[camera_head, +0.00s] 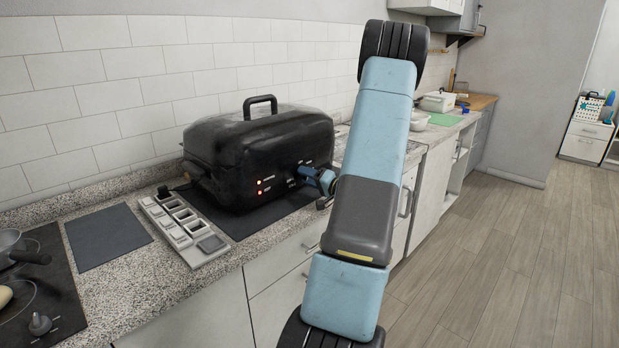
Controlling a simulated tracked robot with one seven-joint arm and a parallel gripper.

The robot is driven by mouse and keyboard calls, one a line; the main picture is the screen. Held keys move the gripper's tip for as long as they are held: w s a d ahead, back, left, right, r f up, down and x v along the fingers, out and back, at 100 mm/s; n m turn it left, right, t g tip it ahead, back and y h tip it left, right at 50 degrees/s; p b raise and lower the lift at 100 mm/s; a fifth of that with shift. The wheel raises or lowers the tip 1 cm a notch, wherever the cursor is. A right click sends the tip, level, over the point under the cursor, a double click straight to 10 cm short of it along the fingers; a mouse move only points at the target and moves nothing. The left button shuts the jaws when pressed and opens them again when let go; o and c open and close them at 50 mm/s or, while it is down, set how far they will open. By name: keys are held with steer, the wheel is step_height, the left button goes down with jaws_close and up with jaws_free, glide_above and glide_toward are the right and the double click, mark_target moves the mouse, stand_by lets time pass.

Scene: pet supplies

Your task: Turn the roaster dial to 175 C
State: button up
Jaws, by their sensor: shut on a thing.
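The black roaster (232,150) with its lid and top handle stands on a dark mat on the granite counter. Two small orange-red lights glow low on its front. My gripper (308,174) is at the right part of the roaster's front, where the dial sits. It is shut on the dial, which is mostly hidden by the gripper. The dial's pointer and temperature marks are too small and too covered to read. My blue and grey arm crosses the view just right of the roaster.
A panel of several switches (178,226) lies on the counter left of the roaster's front. A dark flat board (106,236) and a black hob (52,295) are farther left. A white tiled wall is behind. Open wooden floor (500,250) lies to the right.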

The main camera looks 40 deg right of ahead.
steer(key=shift+d+m, duration=0.1)
steer(key=shift+m, duration=0.3)
steer(key=o, duration=1.1)
steer(key=shift+c, duration=0.2)
steer(key=s+d, duration=0.2)
steer(key=s, duration=1.1)
steer(key=shift+s+d+f, duration=0.15)
steer(key=shift+s+f, duration=0.1)
steer(key=shift+f, duration=0.05)
